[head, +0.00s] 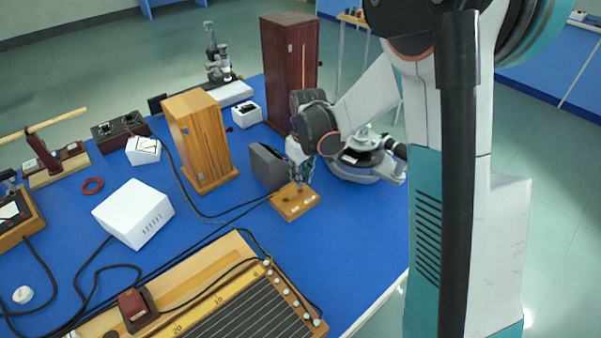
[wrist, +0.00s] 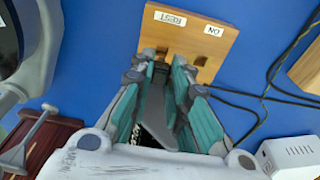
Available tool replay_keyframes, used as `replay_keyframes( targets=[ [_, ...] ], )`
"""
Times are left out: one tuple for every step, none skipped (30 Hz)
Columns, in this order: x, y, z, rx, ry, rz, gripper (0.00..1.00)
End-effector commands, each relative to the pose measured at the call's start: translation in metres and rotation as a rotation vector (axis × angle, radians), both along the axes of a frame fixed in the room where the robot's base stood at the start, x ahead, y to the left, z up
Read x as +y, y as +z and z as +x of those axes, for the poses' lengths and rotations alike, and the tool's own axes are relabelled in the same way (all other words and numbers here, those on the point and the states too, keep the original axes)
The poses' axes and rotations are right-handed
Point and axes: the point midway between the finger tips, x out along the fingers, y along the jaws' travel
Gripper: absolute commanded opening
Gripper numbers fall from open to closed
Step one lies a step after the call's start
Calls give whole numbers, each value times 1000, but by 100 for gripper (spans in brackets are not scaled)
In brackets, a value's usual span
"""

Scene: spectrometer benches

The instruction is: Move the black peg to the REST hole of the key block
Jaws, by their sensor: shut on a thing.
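The key block (head: 295,205) is a small wooden block on the blue bench. In the wrist view the block (wrist: 198,46) carries two white labels, an upside-down one that seems to read REST (wrist: 170,18) and one reading NO (wrist: 213,31). My gripper (head: 299,184) points down at the far side of the block. In the wrist view my gripper (wrist: 164,62) has its teal fingers at the block's near edge, closed on the dark peg (wrist: 161,69), which shows only in part between the tips.
A grey box (head: 268,166) stands close behind the block, with a wooden cabinet (head: 201,140) to its left and a tall dark red cabinet (head: 291,70) behind. Black cables (head: 222,219) run to the block. A long wooden board (head: 215,280) lies in front.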

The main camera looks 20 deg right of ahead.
Motion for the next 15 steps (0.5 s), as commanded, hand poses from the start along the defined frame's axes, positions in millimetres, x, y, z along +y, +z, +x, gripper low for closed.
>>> replay_keyframes(
  targets=[
    [0,-5,0,0,0,0,0],
    [0,-6,0,0,0,0,0],
    [0,-8,0,0,0,0,0],
    [0,-10,0,0,0,0,0],
    [0,-11,0,0,0,0,0],
    [0,-14,0,0,0,0,0],
    [0,-15,0,0,0,0,0],
    [0,-17,0,0,0,0,0],
    [0,-19,0,0,0,0,0],
    [0,-21,0,0,0,0,0],
    [0,-23,0,0,0,0,0],
    [0,-25,0,0,0,0,0],
    [0,-26,0,0,0,0,0],
    [0,-28,0,0,0,0,0],
    [0,-30,0,0,0,0,0]
  ],
)
